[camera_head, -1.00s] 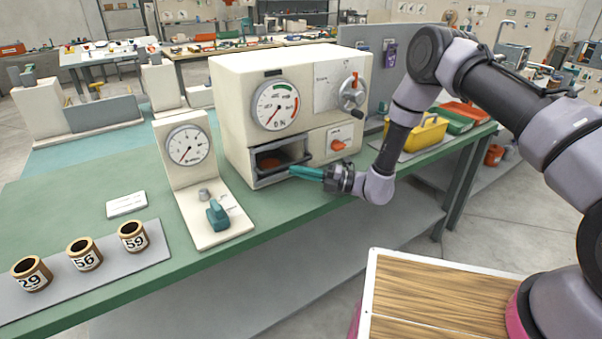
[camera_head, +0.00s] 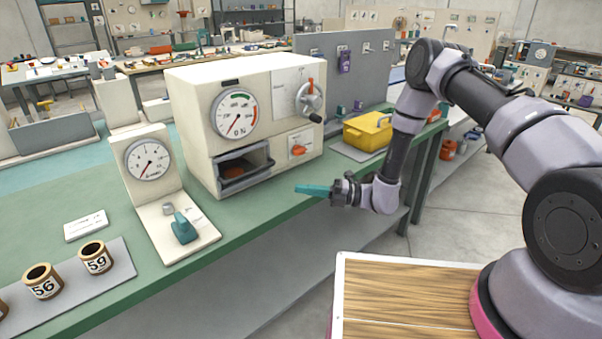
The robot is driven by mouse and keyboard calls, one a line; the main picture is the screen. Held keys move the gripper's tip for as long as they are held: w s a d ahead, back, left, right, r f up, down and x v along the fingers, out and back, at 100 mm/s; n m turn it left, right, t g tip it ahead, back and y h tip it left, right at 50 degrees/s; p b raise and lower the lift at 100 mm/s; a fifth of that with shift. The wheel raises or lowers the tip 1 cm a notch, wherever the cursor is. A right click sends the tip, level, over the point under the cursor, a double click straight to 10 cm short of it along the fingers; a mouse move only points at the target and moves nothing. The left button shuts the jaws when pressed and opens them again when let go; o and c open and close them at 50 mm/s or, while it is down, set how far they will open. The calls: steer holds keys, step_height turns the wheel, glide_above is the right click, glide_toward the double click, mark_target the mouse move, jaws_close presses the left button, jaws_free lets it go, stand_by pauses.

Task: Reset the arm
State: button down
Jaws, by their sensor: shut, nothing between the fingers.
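My gripper (camera_head: 302,190) has teal fingers, shut with nothing between them. It points left, over the front edge of the green bench, to the right of and apart from the open drawer bay. My arm (camera_head: 400,140) reaches in from the right, bent at the elbow. The cream winder machine (camera_head: 200,95) stands on the bench with a dial (camera_head: 235,113) reading near its low end, a rotary handle (camera_head: 309,98) and an orange knob (camera_head: 298,149). Its lower bay (camera_head: 243,165) is open, with a dark reddish piece inside.
A gauge stand (camera_head: 150,165) with a teal lever (camera_head: 184,228) stands left of the machine. Numbered cups (camera_head: 95,257) sit on a grey mat at front left. A yellow toolbox (camera_head: 367,131) stands behind my forearm. The floor below is open.

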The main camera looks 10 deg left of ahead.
steer(key=s+d+r+n+g+h, duration=0.1)
steer(key=d+r+n+h, duration=0.25)
steer(key=r+n, duration=0.35)
steer(key=s+d+r+n+g+h, duration=0.15)
steer(key=d+r+n, duration=0.25)
steer(key=r, duration=0.6)
steer(key=s+d+r+n+g+h, duration=0.1)
steer(key=s+d+r+n+h, duration=0.2)
steer(key=r+n, duration=0.4)
steer(key=s+d+r+n+t+h, duration=0.4)
steer(key=d+r, duration=0.5)
steer(key=d, duration=0.3)
steer(key=s+d+r+n+t+h, duration=0.5)
steer(key=d+r+t, duration=0.3)
steer(key=d, duration=0.4)
steer(key=shift+s+r+n+t, duration=0.35)
steer(key=shift+s+r+n, duration=0.1)
steer(key=shift+s+n, duration=0.45)
